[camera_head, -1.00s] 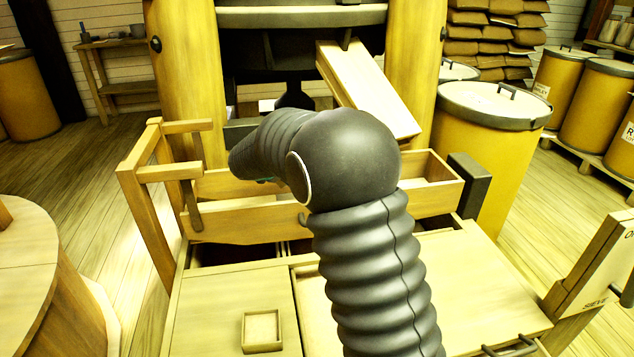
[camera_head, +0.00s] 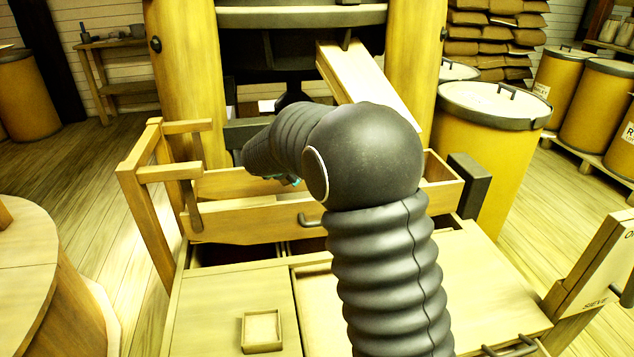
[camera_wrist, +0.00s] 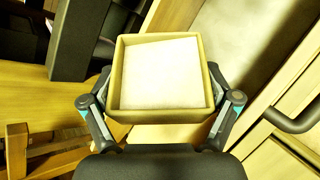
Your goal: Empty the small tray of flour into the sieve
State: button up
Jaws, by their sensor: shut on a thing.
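The small tray (camera_wrist: 160,115), a square wooden box with pale flour (camera_wrist: 160,72) inside, is held in the wrist view. My gripper (camera_wrist: 160,104) is shut on it, one finger at each side. The tray looks level and the flour fills most of its floor. The sieve (camera_head: 250,221) is a long open wooden box with a dark handle, in the middle of the head view. Its handled wall (camera_wrist: 262,112) shows at the right of the wrist view. In the head view my arm hides the held tray and most of my gripper; only teal bits show over the sieve.
A sloping wooden chute (camera_head: 368,85) comes down behind the sieve. A wooden frame (camera_head: 150,175) stands at its left end and a dark block (camera_head: 468,187) at its right. Another small square tray (camera_head: 262,348) rests on the bench top (camera_head: 210,310) in front.

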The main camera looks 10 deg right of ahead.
jog(key=shift+d+r, duration=0.25)
jog(key=shift+d, duration=0.05)
jog(key=shift+s+d+r+m+t+y, duration=0.1)
jog(key=shift+d+r+m+t+y, duration=0.15)
jog(key=shift+m+y, duration=0.25)
jog(key=shift+s+d+r+m+t+y, duration=0.15)
jog(key=shift+r+m+y, duration=0.25)
jog(key=shift+y, duration=0.2)
dwell(0.9)
jog(key=shift+s+d+r+m+y, duration=0.1)
jog(key=shift+d+r+m+y, duration=0.25)
jog(key=shift+d+m+y, duration=0.45)
dwell(1.2)
jog(key=shift+s+d+r+m+t+y+b, duration=0.15)
jog(key=shift+d+t+y+b, duration=0.1)
jog(key=shift+d+y, duration=0.1)
jog(key=shift+s+d+r+m+t+y+b, duration=0.1)
jog(key=shift+d+m+t+y+b, duration=0.05)
jog(key=shift+d+t+y+b, duration=0.15)
dwell(0.8)
jog(key=shift+s+d+r+m+t+y+b, duration=0.1)
jog(key=shift+d+m+t+y+b, duration=0.1)
jog(key=shift+d+m+y, duration=0.25)
jog(key=shift+s+d+r+m+t+y+b, duration=0.1)
jog(key=shift+d+m+t+y, duration=0.05)
jog(key=shift+d+m+y, duration=0.2)
dwell(1.5)
